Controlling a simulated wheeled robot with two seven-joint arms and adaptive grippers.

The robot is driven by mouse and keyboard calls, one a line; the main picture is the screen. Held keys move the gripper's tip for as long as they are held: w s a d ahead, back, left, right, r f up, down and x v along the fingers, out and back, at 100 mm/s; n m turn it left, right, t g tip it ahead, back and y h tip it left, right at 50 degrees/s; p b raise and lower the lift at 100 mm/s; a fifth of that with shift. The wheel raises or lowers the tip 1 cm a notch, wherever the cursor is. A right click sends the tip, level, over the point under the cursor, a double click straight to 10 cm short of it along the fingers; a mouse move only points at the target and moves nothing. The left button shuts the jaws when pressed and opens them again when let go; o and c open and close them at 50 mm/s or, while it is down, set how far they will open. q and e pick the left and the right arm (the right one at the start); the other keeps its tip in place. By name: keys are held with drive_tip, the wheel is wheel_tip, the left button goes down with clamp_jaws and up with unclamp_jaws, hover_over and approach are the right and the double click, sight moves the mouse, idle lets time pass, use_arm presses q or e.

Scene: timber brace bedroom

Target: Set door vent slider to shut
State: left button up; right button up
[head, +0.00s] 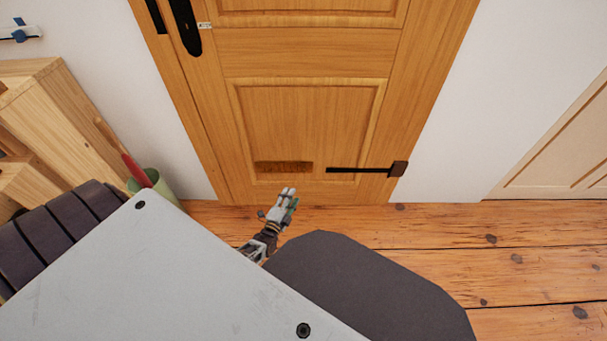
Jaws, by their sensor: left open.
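The wooden door (308,125) stands ahead of me. Low on it is the vent: a brown, textured strip (283,167) on the left and a thin black track (350,170) to its right. A small dark square knob (398,169), which looks like the slider's handle, sits at the track's right end. My left gripper (289,193) is open and empty, just below the brown strip in the picture and well left of the knob. I cannot tell its distance from the door. My right gripper is not in view.
A green bin (158,186) with a red-handled item and wooden furniture (70,110) stand on the left. A black door handle (186,28) is at upper left. White wall and bare plank floor (520,245) lie on the right.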

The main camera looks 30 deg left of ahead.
use_arm(q)
drive_tip(key=shift+r+m, duration=0.25)
drive_tip(key=shift+m, duration=1.35)
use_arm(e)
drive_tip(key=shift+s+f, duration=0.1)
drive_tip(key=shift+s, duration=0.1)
use_arm(q)
drive_tip(key=shift+w, duration=0.1)
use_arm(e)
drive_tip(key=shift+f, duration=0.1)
use_arm(q)
drive_tip(key=w+a+b, duration=0.2)
drive_tip(key=w+b, duration=0.4)
drive_tip(key=w, duration=0.7)
drive_tip(key=shift+w+a, duration=0.15)
drive_tip(key=shift+w, duration=0.05)
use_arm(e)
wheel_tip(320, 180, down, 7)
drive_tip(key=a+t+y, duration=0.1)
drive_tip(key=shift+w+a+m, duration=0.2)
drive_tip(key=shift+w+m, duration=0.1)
use_arm(q)
clamp_jaws()
